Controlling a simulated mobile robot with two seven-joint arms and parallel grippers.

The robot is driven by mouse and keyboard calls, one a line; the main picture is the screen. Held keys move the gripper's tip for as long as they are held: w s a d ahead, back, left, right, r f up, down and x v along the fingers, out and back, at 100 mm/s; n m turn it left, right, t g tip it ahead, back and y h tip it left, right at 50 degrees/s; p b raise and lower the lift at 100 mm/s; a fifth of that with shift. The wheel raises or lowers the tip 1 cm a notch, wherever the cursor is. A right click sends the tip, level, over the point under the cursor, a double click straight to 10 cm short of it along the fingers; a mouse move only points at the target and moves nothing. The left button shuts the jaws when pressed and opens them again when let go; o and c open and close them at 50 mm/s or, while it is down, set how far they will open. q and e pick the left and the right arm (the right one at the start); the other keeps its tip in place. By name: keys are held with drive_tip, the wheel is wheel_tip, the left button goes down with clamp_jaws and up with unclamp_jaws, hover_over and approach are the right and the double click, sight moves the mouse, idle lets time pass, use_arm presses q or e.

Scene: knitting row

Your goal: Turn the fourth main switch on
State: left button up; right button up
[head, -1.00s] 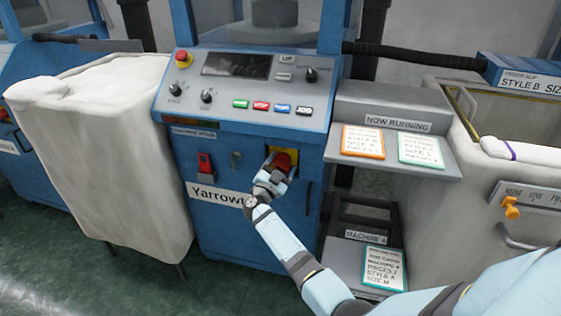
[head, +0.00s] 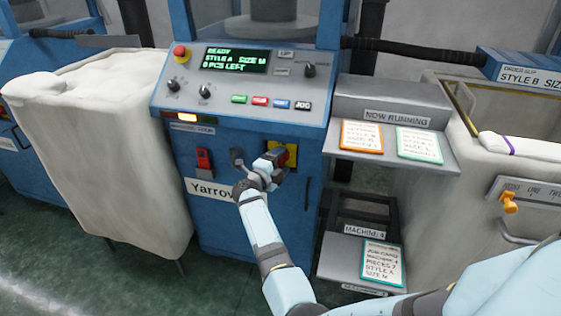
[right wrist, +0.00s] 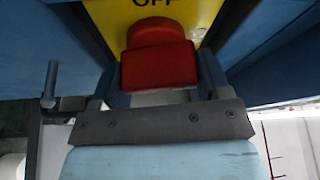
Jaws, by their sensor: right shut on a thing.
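The red main switch handle (head: 291,155) sits on a yellow plate (head: 275,147) on the blue front of the machine labelled Machine 4. My right gripper (head: 277,158) is at the switch, shut on the red handle. In the right wrist view the handle (right wrist: 158,62) lies between my two fingers (right wrist: 160,85), with "OFF" partly readable on the yellow plate (right wrist: 150,12). The machine's display (head: 235,61) is lit in green: "READY, STYLE A, SIZE M, 0 PCS LEFT". My left gripper is not in view.
A smaller red switch (head: 203,160) and a grey lever (head: 237,157) are left of my gripper. Control buttons (head: 270,102) line the panel above. A cloth-covered bin (head: 100,150) stands left; a card shelf (head: 395,158) juts out right.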

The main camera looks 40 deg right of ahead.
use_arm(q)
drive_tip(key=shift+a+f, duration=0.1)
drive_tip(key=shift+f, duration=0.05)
use_arm(e)
drive_tip(key=shift+m, duration=0.5)
drive_tip(key=o, duration=0.6)
drive_tip(key=shift+o, duration=0.2)
